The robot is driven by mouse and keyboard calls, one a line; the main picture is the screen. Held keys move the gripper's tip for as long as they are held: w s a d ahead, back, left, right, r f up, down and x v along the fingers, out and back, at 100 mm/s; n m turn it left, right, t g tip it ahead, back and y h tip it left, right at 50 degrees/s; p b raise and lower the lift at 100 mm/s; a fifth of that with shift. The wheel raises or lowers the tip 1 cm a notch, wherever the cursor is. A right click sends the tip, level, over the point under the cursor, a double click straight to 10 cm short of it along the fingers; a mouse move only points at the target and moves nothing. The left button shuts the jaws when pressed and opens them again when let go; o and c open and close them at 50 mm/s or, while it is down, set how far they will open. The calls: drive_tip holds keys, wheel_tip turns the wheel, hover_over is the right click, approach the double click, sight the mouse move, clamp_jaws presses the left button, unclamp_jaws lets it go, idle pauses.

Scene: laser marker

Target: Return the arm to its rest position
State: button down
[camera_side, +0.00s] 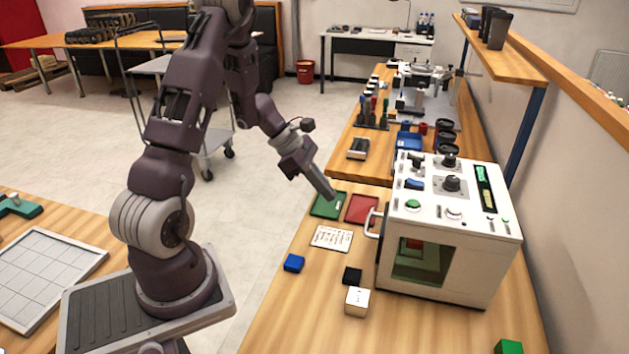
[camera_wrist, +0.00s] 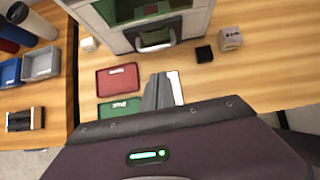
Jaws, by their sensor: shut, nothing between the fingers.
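My gripper (camera_side: 329,193) is shut and empty. It hangs in the air over the near part of the workbench, left of the white laser marker box (camera_side: 455,223). In the wrist view the closed fingers (camera_wrist: 158,92) point toward the marker's door handle (camera_wrist: 155,40) and cover part of a white card. A green tray (camera_side: 328,206) and a red tray (camera_side: 361,209) lie close to the fingertips in the side view. The marker's window shows a green block and something red inside.
A white card (camera_side: 331,238), a blue block (camera_side: 294,263), a black block (camera_side: 352,275) and a white cube (camera_side: 357,301) lie on the bench. A green block (camera_side: 508,347) is at the front right. A gridded tray (camera_side: 45,277) is on the left table.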

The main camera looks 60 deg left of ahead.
drive_tip(key=s+d+r+m+g, duration=0.1)
drive_tip(key=s+d+r+m, duration=0.2)
drive_tip(key=d+r+m, duration=0.4)
drive_tip(key=s+d+r+m+g, duration=0.1)
drive_tip(key=s+d+r+m, duration=0.2)
drive_tip(key=d+r+m, duration=0.35)
drive_tip(key=s+d+r+m+t+y, duration=0.1)
drive_tip(key=s+d+r+m+y, duration=0.1)
drive_tip(key=s+m, duration=0.5)
drive_tip(key=s+d+r+m+t+y, duration=0.1)
drive_tip(key=s+d+r+m+y, duration=0.2)
drive_tip(key=s+m, duration=0.3)
drive_tip(key=shift+s+r+m, duration=0.35)
drive_tip(key=shift+s+r, duration=0.35)
drive_tip(key=shift+s, duration=0.2)
